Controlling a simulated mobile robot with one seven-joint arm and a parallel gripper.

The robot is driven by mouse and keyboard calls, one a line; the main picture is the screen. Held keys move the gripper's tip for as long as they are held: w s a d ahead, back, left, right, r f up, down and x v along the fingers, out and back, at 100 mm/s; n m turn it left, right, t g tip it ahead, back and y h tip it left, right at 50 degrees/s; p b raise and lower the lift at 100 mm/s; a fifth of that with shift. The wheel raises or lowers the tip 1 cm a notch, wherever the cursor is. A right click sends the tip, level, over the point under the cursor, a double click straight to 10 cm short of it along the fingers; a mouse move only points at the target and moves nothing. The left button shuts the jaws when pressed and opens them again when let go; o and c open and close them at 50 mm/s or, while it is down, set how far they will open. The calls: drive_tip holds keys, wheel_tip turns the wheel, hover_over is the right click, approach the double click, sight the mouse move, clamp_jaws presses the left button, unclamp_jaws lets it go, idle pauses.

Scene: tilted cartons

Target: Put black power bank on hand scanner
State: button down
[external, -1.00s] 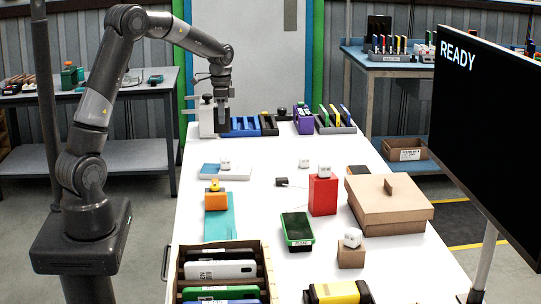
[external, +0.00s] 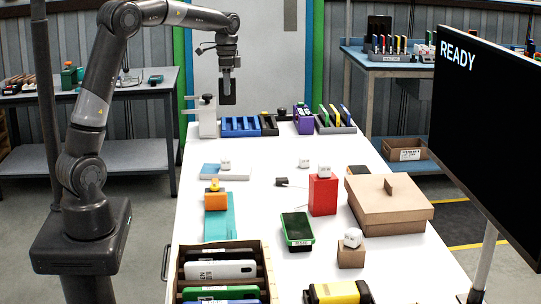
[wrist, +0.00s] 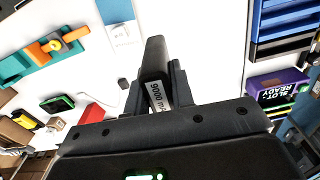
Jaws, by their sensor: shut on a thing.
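My gripper (external: 227,73) is shut on the black power bank (external: 228,93), held upright above the far left end of the white table. In the wrist view the power bank (wrist: 154,62) sits between the fingers, with a white label reading "9000" on its side. A flat black device with a green rim and dark screen (external: 297,229), seemingly the hand scanner, lies at the table's middle front, well away from the gripper. Its top is bare. It also shows in the wrist view (wrist: 57,104).
A blue slotted rack (external: 240,126) and a grey clamp-like stand (external: 207,118) are below the gripper. A red box (external: 322,194), a brown carton (external: 390,205) and a yellow-black item (external: 338,292) surround the device. A wooden crate (external: 178,270) stands front left.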

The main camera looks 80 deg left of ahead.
drive_tip(key=w+d+m, duration=0.3)
drive_tip(key=w+d, duration=0.7)
drive_tip(key=d, duration=0.5)
drive_tip(key=w+d+m, duration=0.2)
drive_tip(key=w+d, duration=0.7)
drive_tip(key=d, duration=0.5)
drive_tip(key=w+d+m, duration=0.2)
drive_tip(key=d+m, duration=0.1)
drive_tip(key=d, duration=2.1)
drive_tip(key=s+d+m, duration=0.2)
drive_tip(key=s+d, duration=0.3)
drive_tip(key=d, duration=0.6)
drive_tip(key=s+d+m, duration=0.1)
drive_tip(key=s+d, duration=0.3)
drive_tip(key=d, duration=0.6)
drive_tip(key=s+d+m, duration=0.2)
drive_tip(key=s+d, duration=0.3)
drive_tip(key=d, duration=0.6)
hover_over(326, 290)
drive_tip(key=shift+f, duration=8.05)
